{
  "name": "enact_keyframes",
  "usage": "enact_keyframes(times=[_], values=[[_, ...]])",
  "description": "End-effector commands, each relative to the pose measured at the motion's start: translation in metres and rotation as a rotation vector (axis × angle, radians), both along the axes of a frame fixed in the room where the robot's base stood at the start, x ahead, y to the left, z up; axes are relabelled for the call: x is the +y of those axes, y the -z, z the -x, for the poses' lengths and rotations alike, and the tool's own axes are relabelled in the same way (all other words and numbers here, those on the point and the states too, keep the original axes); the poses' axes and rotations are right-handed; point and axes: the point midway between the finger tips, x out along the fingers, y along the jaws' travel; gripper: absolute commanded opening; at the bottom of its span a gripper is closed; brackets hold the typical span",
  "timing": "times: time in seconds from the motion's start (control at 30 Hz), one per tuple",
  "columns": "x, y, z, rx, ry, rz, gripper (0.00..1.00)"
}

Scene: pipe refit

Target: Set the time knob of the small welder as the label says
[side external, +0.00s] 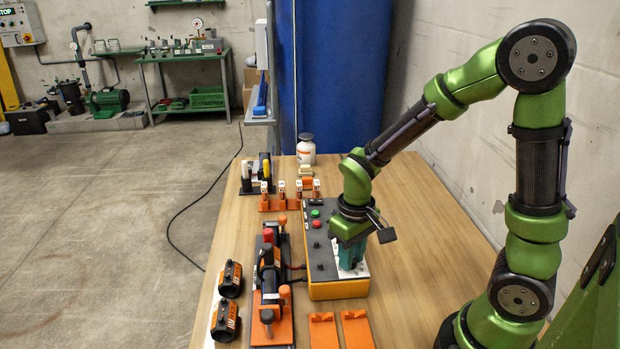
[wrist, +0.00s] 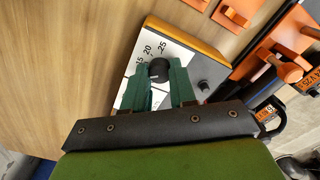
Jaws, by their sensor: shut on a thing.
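The small welder (side external: 336,289) is a box with an orange-yellow lower body and a dark top, standing on the wooden table. Its time knob (wrist: 159,69) is round and black, on a white dial plate (wrist: 175,40) where "20" and "25" can be read. My gripper (wrist: 160,76) points down at the dial, its two green fingers shut on the time knob, one on each side. In the side view my gripper (side external: 350,252) hides the knob. The knob's exact pointer direction is hard to tell. I cannot make out a label stating the setting.
A second black knob (wrist: 204,87) sits beside the dial. Green and red buttons (side external: 316,218) are at the welder's far end. Left of it stands an orange clamp fixture (side external: 270,285), with two black pipe fittings (side external: 227,300) beyond. Orange plates (side external: 324,331) lie in front. The table's right side is clear.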

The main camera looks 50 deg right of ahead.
Motion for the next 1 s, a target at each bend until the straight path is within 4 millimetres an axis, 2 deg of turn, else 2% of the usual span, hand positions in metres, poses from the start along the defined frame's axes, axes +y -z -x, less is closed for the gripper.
enact_keyframes(times=[0.2, 0.5, 1.0], values=[[-0.0001, -0.0005, 0.0001, 0.0, 0.188, 0.0, 0.0], [-0.0001, -0.0005, 0.0002, 0.0, 0.373, -0.001, 0.0], [-0.0001, -0.0005, 0.0003, 0.001, 0.462, -0.001, 0.0]])
